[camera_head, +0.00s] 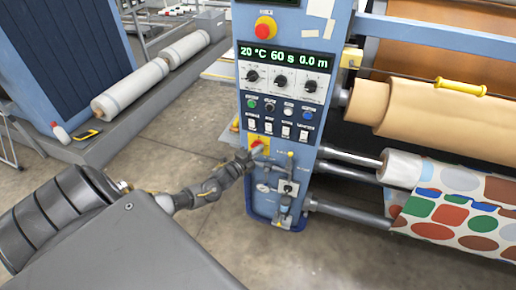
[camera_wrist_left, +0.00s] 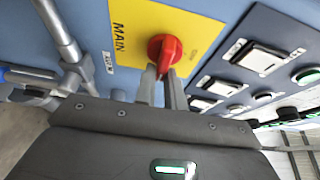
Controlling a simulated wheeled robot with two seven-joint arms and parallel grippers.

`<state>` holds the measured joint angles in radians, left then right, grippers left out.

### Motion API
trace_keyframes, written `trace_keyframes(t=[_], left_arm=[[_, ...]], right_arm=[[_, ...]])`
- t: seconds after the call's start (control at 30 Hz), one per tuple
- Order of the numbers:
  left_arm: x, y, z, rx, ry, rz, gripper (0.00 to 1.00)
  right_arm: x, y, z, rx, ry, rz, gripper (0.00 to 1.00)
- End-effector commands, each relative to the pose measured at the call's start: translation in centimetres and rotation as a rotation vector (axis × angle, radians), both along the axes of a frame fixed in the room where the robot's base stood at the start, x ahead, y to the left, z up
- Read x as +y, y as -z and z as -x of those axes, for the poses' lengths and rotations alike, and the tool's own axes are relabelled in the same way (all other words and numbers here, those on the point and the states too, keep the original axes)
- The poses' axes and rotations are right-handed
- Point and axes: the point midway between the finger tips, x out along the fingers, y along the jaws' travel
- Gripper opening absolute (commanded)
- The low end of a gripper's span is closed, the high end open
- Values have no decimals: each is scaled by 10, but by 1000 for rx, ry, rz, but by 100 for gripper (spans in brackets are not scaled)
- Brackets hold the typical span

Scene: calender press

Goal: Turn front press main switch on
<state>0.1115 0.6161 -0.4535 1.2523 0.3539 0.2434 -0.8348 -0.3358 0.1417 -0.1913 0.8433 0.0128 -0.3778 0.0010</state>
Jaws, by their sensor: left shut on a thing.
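The main switch is a red rotary knob (camera_wrist_left: 165,48) on a yellow plate (camera_wrist_left: 140,30) marked "MAIN", on the blue press panel. In the head view its yellow plate (camera_head: 264,139) shows low on the panel, partly hidden by my gripper. My left gripper (camera_wrist_left: 163,78) is at the knob, its two narrow fingers closed on the knob's grip. The gripper (camera_head: 255,152) also shows in the head view, reaching the panel from the left. My right gripper is not in view.
The press panel (camera_head: 240,100) carries a lit display (camera_head: 284,57), dials, buttons and rocker switches above the main switch. Pipes and a valve (camera_head: 288,187) sit just below and right of it. Fabric rolls (camera_head: 420,110) stand at right; floor (camera_head: 185,130) is open at left.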

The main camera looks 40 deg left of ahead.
Motion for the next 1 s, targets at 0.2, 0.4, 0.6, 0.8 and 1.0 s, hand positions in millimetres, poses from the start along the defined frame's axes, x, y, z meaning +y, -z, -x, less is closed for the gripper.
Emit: trace_keyframes(t=[0.2,0.4,0.6,0.8,1.0], left_arm=[[-1,1,0,9,3,-20,0],[-1,2,0,10,3,-21,0],[-1,2,0,9,3,-20,20],[0,1,0,8,1,-19,33],[0,1,2,8,0,-19,33]], right_arm=[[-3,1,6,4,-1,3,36],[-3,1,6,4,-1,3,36],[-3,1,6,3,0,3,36],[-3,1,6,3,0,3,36],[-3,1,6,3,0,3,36]])
